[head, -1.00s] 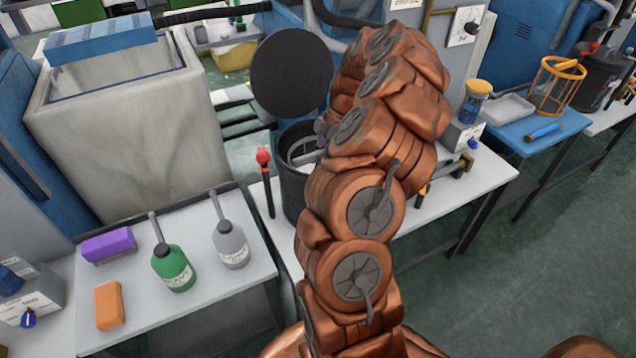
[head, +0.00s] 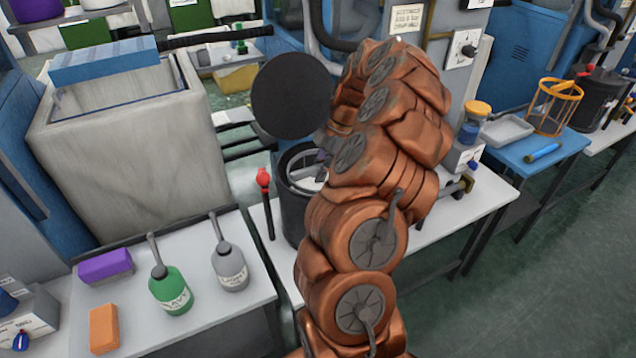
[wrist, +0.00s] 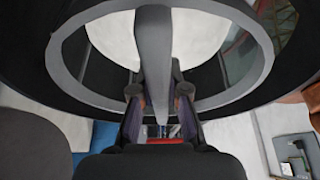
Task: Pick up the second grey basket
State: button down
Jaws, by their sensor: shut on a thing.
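The grey basket (wrist: 258,62) shows in the wrist view as a grey ring with a grey bar handle across it. My gripper (wrist: 158,95) is shut on that bar, one finger on each side. In the head view the basket (head: 303,170) sits within a black round pot (head: 292,215) on the white table, partly hidden by my arm. My gripper is mostly hidden there behind my copper arm. I cannot tell whether the basket is clear of the pot's floor.
A red-knobbed rod (head: 264,190) stands left of the pot. A green bottle (head: 170,290), a grey bottle (head: 230,265), a purple block (head: 104,265) and an orange block (head: 103,328) lie left. An orange wire basket (head: 553,108) stands on the blue table at right.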

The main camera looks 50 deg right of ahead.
notch_tip(320, 180, up, 25)
jog(key=p, duration=0.6)
jog(key=shift+r, duration=0.1)
dwell(0.8)
